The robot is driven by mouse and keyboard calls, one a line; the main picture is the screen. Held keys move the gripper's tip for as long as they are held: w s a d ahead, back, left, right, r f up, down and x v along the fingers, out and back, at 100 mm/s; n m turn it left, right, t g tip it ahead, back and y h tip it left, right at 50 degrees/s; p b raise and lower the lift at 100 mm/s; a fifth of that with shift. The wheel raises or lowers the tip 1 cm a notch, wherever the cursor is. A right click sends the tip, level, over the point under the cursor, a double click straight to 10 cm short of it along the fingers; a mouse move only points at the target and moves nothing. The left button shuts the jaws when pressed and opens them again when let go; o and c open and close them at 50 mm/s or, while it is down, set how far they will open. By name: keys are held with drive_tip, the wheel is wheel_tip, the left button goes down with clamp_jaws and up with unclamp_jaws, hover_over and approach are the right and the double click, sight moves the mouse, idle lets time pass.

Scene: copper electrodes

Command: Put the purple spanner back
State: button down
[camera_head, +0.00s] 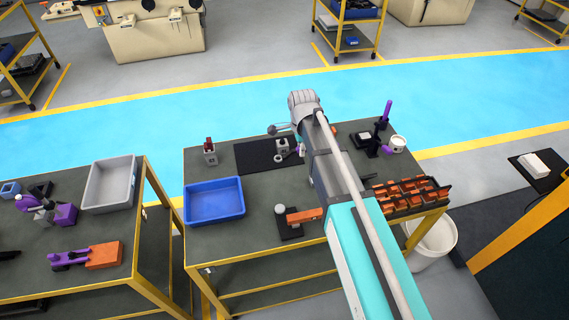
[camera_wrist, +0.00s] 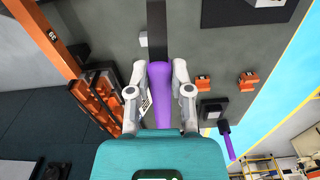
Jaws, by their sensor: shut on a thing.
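In the wrist view, my gripper (camera_wrist: 160,72) is shut on a purple spanner (camera_wrist: 161,95), one finger on each side of its purple handle. A dark bar (camera_wrist: 157,30) runs on from the handle to the top of the picture; I cannot tell whether it is all spanner or what its end touches. Another purple-handled tool (camera_head: 387,110) stands upright on the right of the table, and a purple rod (camera_wrist: 229,146) on a dark piece shows in the wrist view.
A rack of orange-copper electrodes (camera_head: 447,190) stands at the table's right end. A blue tray (camera_head: 214,220) is at the left, with a dark mat (camera_head: 250,157) behind. A grey bin (camera_head: 130,185) and purple parts are on the left table.

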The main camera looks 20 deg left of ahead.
drive_tip(key=s+a+f+b, duration=0.4)
drive_tip(key=s, duration=0.1)
drive_tip(key=shift+n, duration=0.4)
idle(0.4)
wheel_tip(320, 180, down, 7)
drive_tip(key=b, duration=0.7)
drive_tip(key=shift+f+b, duration=1.05)
drive_tip(key=shift+f, duration=0.05)
idle(0.9)
drive_tip(key=shift+c, duration=2.2)
unclamp_jaws()
drive_tip(key=shift+r, duration=0.1)
